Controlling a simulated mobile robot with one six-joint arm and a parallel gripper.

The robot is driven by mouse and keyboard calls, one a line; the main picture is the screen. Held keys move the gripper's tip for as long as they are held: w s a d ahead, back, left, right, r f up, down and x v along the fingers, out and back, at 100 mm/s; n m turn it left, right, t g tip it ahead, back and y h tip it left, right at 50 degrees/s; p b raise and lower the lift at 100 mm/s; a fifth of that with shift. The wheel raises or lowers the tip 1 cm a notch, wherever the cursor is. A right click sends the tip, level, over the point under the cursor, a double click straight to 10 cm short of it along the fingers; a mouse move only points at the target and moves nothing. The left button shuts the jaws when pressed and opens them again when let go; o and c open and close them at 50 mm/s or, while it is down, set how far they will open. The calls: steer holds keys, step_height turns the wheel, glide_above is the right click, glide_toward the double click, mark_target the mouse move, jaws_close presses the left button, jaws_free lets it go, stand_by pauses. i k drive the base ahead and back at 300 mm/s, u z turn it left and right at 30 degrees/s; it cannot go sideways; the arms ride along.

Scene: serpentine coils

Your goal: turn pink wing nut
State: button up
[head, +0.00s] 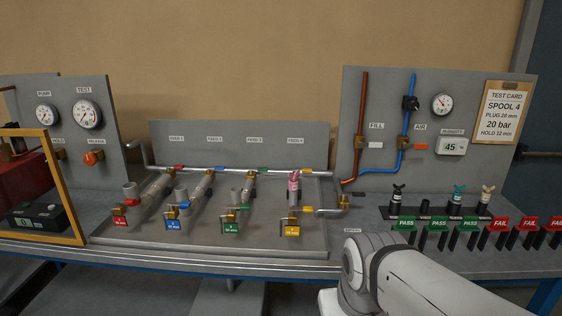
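The pink wing nut (293,181) sits atop an upright fitting on the rightmost pipe branch of the tray, above the yellow tag. It is small, so its exact angle is hard to tell. Part of my arm shows at the lower right, in front of the bench. My gripper is not in view, so I cannot tell whether it is open or shut.
Several pipe branches with red, blue, green and yellow (292,231) tags stand in a grey tray (215,246). A gauge panel (435,120) rises behind right. A rack of dark, teal and cream wing-topped plugs (441,209) and PASS/FAIL tags (440,223) stands right.

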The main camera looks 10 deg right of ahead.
mark_target(293, 177)
steer(key=i, duration=1.05)
steer(key=u, duration=0.05)
